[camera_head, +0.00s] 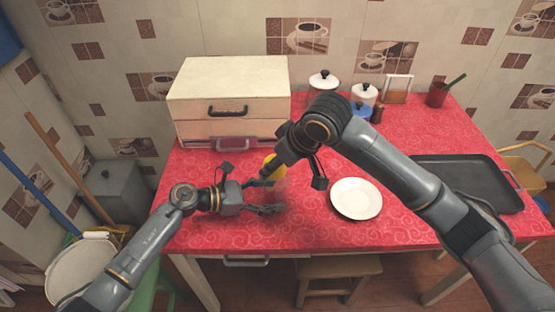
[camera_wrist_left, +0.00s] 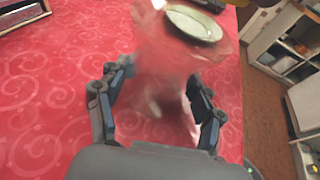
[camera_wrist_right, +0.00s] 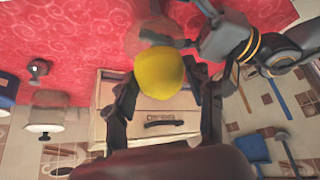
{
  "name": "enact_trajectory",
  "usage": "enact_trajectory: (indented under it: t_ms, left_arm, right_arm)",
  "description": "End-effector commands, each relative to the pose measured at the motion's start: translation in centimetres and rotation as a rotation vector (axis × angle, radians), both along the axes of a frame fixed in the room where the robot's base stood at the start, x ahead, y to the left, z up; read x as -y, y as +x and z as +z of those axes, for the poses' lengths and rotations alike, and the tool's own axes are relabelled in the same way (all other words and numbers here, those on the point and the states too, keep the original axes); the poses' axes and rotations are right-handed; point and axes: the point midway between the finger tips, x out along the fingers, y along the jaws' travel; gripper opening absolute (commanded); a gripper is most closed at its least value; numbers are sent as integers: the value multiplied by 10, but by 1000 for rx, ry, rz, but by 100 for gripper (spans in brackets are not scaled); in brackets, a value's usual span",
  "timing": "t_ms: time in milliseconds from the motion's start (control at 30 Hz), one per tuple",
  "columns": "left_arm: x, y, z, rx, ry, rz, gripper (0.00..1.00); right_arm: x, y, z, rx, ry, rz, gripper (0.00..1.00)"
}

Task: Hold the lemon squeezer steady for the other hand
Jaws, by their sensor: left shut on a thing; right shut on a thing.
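A glass-clear lemon squeezer (camera_head: 277,194) is on the red tablecloth near the front of the counter. In the left wrist view the see-through squeezer (camera_wrist_left: 165,75) lies between the fingers of my left gripper (camera_wrist_left: 158,105). My left gripper (camera_head: 268,197) is shut on it from the left. A yellow lemon piece (camera_head: 270,163) is above the squeezer, partly hidden by my right gripper (camera_head: 271,172). In the right wrist view the lemon piece (camera_wrist_right: 160,73) fills the space between the right fingers, which are shut on it. Whether lemon and squeezer touch is not clear.
A white plate (camera_head: 356,186) lies to the right on the red tablecloth (camera_head: 330,228). A dark tray (camera_head: 465,180) is farther right. A cream bread box (camera_head: 230,80) stands behind the grippers, with white canisters (camera_head: 323,82) at the back. Cloth is clear in front.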

Motion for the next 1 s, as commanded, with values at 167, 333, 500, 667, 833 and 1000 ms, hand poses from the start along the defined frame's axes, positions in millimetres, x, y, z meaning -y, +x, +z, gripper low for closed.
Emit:
enact_trajectory:
  t_ms: [167, 333, 500, 667, 833, 1000]
  left_arm:
    - [0, -1, -2, -3, 2, -1, 49]
    - [0, -1, -2, -3, 2, -3, 49]
    - [0, -1, -2, -2, 2, -2, 49]
    - [0, -1, -2, -2, 2, -2, 49]
    - [0, -1, -2, -2, 2, -2, 49]
    - [0, -1, -2, -3, 2, -1, 49]
  right_arm:
    - [0, 0, -3, 0, -1, 0, 28]
    - [1, 0, -2, -2, -2, -1, 28]
    - [0, 0, 7, 0, -1, 0, 28]
    - [0, 1, 17, 1, -1, -1, 28]
    - [0, 0, 18, 0, -1, -1, 28]
    - [0, 0, 20, 1, -1, 0, 28]
